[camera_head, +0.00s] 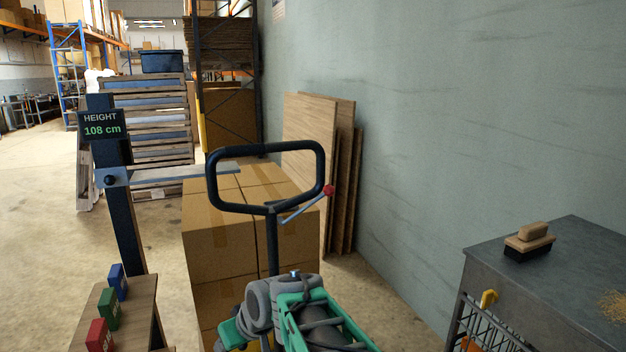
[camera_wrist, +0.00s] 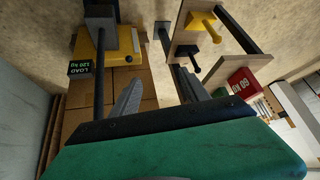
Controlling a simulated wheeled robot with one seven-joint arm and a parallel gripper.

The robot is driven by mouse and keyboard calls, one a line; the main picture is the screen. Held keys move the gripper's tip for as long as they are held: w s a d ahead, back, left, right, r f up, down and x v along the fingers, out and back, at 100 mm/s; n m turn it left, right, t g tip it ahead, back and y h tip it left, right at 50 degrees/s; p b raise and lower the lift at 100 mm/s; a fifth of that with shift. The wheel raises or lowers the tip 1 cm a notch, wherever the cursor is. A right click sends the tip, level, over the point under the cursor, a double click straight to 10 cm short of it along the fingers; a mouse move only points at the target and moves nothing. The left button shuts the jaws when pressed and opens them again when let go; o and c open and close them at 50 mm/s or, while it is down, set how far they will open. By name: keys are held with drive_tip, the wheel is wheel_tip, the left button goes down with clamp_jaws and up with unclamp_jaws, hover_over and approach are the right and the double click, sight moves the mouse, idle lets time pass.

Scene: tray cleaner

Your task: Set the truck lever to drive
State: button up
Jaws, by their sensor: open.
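The truck handle (camera_head: 212,185) is a black loop on an upright post, standing in front of stacked cartons in the head view. The truck lever (camera_head: 305,207) is a thin grey rod at the loop's lower right, tilted up to the right, with a red knob (camera_head: 328,190) at its end. My green and grey arm is low in the head view, below the lever and apart from it. My gripper (camera_wrist: 160,98) shows in the wrist view with its two grey fingers apart and nothing between them. I cannot make out the lever in the wrist view.
Cartons (camera_head: 215,235) stand behind the handle. A height gauge (camera_head: 100,125) reads 108 cm. Coloured blocks (camera_head: 108,308) sit on a wooden stand at left. A brush (camera_head: 529,243) lies on the grey table (camera_head: 490,258) at right. A load display (camera_wrist: 80,68) shows in the wrist view.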

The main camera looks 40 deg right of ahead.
drive_tip(key=w+d+r+t+p, duration=0.2)
drive_tip(key=w+d+r+t, duration=0.1)
drive_tip(key=w+d+r, duration=0.6)
drive_tip(key=m+t+h+p, duration=0.25)
drive_tip(key=t+p, duration=0.25)
drive_tip(key=t, duration=0.3)
approach(333, 192)
drive_tip(key=shift+h, duration=0.45)
drive_tip(key=w, duration=0.4)
drive_tip(key=shift+w, duration=0.2)
drive_tip(key=w, duration=0.4)
drive_tip(key=w+p, duration=0.1)
drive_tip(key=w, duration=0.2)
drive_tip(key=shift+d, duration=0.35)
drive_tip(key=shift+w, duration=0.3)
